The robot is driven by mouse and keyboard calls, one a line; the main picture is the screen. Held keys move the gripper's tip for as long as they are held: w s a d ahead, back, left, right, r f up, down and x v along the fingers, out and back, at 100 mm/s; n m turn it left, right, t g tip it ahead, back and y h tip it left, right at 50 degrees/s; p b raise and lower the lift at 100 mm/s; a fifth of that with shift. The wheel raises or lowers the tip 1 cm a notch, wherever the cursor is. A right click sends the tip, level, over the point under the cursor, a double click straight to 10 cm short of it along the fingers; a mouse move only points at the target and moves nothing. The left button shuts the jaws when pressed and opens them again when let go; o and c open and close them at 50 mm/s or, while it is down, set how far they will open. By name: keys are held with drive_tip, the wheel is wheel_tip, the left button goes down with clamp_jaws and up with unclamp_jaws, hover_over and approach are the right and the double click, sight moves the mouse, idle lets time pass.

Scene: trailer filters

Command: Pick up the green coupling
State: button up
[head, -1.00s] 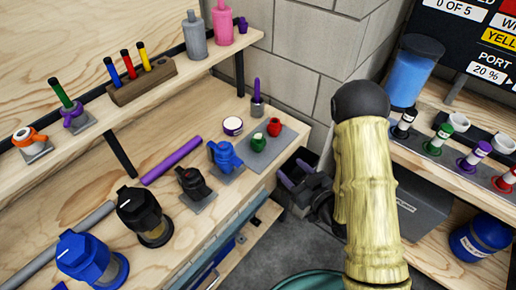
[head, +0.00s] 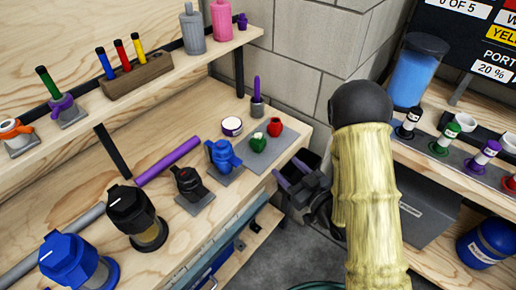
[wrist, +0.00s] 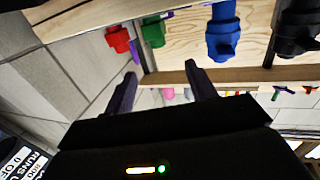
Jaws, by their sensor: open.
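The green coupling (head: 258,142) sits on a grey plate (head: 262,162) on the wooden bench, just left of a red coupling (head: 275,127). My gripper (head: 293,178) is off the front edge of the bench, to the right of and lower in the picture than the green coupling. Its fingers are apart with nothing between them. In the wrist view the green coupling (wrist: 153,33) is beyond my open fingers (wrist: 158,88), between the red coupling (wrist: 118,40) and a blue valve (wrist: 222,32).
The blue valve (head: 222,157), a black valve (head: 189,183) and a purple rod (head: 168,162) lie left of the coupling. A white-lidded jar (head: 232,126) stands behind it. A shelf (head: 160,77) runs above the bench. A block wall (head: 300,60) is behind.

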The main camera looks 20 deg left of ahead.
sight(261, 141)
drive_tip(key=shift+w+a+f+b, duration=0.2)
drive_tip(key=shift+a+b, duration=0.15)
drive_tip(key=shift+b, duration=0.85)
drive_tip(key=x, duration=0.3)
drive_tip(key=b+x, duration=0.1)
drive_tip(key=x, duration=0.2)
drive_tip(key=b+x, duration=0.1)
drive_tip(key=x, duration=0.2)
drive_tip(key=shift+w+r, duration=0.1)
drive_tip(key=shift+r, duration=0.15)
drive_tip(key=shift+w+a, duration=0.2)
drive_tip(key=shift+a, duration=0.05)
drive_tip(key=x, duration=0.5)
drive_tip(key=shift+w+d+f, duration=0.1)
drive_tip(key=shift+w, duration=0.2)
drive_tip(key=shift+c, duration=0.3)
drive_tip(key=c, duration=0.9)
